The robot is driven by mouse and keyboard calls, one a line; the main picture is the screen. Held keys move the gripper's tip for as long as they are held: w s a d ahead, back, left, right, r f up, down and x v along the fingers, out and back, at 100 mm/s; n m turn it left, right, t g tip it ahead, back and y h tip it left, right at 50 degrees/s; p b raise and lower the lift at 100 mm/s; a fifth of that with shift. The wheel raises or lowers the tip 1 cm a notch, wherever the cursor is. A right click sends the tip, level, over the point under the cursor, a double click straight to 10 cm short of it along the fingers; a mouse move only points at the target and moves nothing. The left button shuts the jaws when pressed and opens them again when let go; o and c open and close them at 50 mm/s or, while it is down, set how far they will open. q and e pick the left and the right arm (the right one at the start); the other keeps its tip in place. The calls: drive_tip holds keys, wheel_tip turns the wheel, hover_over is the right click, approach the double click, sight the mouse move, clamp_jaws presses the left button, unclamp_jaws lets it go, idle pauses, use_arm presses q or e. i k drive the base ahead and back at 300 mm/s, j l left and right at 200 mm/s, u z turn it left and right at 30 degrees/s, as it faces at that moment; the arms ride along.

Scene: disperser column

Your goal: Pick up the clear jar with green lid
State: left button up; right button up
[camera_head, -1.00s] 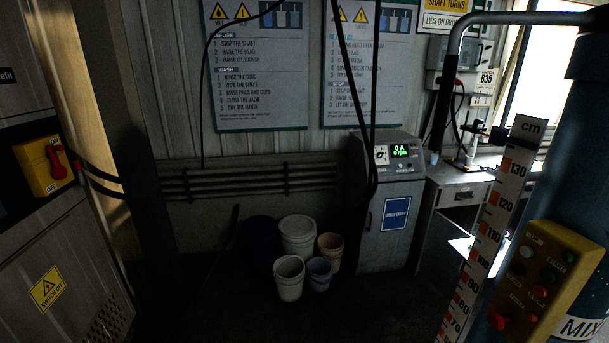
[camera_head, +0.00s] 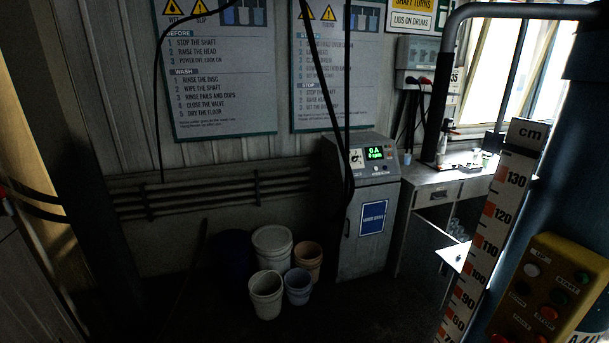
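I cannot make out a clear jar with a green lid for certain. Several small items, too small to tell apart, stand on the sunlit bench (camera_head: 440,178) by the window at the right. One is a small bluish cup (camera_head: 407,158) at the bench's left end. More pale, unclear objects sit in the open space under the bench top. Neither of my grippers shows in the view.
A grey control cabinet (camera_head: 352,235) with a green display stands left of the bench. White buckets (camera_head: 272,245) and smaller pails stand on the dark floor. A blue column with a centimetre scale (camera_head: 497,220) and yellow button box (camera_head: 550,290) blocks the near right. Cables hang mid-view.

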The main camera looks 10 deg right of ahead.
sight(485, 160)
drive_tip(key=i+z, duration=0.25)
drive_tip(key=z, duration=0.15)
drive_tip(key=i+j+z, duration=0.1)
drive_tip(key=i+z, duration=0.25)
drive_tip(key=i+j+z, duration=0.15)
drive_tip(key=z, duration=0.25)
drive_tip(key=i+j+z, duration=0.65)
